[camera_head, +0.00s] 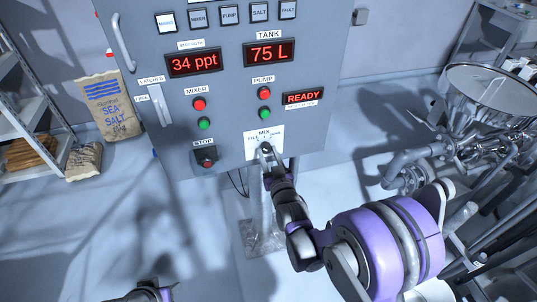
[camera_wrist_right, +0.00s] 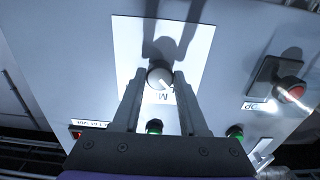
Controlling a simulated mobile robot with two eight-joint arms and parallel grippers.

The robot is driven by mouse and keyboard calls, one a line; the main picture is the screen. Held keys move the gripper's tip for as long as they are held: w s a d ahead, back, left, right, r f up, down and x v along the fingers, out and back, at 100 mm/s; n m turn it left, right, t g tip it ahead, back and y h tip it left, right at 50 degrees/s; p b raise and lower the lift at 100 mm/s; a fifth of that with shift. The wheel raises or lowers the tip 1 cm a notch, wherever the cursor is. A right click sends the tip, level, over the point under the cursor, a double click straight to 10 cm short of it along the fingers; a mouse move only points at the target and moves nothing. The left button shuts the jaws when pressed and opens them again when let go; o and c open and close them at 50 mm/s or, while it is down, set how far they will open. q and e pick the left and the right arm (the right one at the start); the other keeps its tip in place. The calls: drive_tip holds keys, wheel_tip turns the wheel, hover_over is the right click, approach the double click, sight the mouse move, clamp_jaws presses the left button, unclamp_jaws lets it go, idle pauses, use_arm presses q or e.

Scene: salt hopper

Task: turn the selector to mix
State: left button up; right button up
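The selector is a round grey knob (camera_wrist_right: 159,77) with a white pointer mark, on a white label plate (camera_head: 249,143) low on the grey control panel. The plate reads MIX at the top, with FILL to its left in the head view. In the wrist view the pointer slants down and right, beside the upside-down M. My right gripper (camera_head: 266,149) is at the knob, its fingers (camera_wrist_right: 159,83) on either side of it. Whether they press on it I cannot tell. Only a piece of my left arm shows at the bottom edge.
The red stop button (camera_head: 208,155) sits left of the plate; red and green mixer buttons (camera_head: 204,124) and pump buttons (camera_head: 264,113) are above. The display (camera_head: 303,97) reads READY. Salt sacks (camera_head: 110,105) stand left; a steel hopper (camera_head: 490,95) with pipes stands right.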

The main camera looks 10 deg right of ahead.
clamp_jaws()
drive_tip(key=shift+m, duration=0.3)
drive_tip(key=m+b, duration=0.1)
drive_tip(key=m, duration=0.2)
drive_tip(key=shift+f, duration=0.1)
drive_tip(key=m+b, duration=0.1)
drive_tip(key=m, duration=0.4)
idle(0.4)
drive_tip(key=o, duration=0.6)
unclamp_jaws()
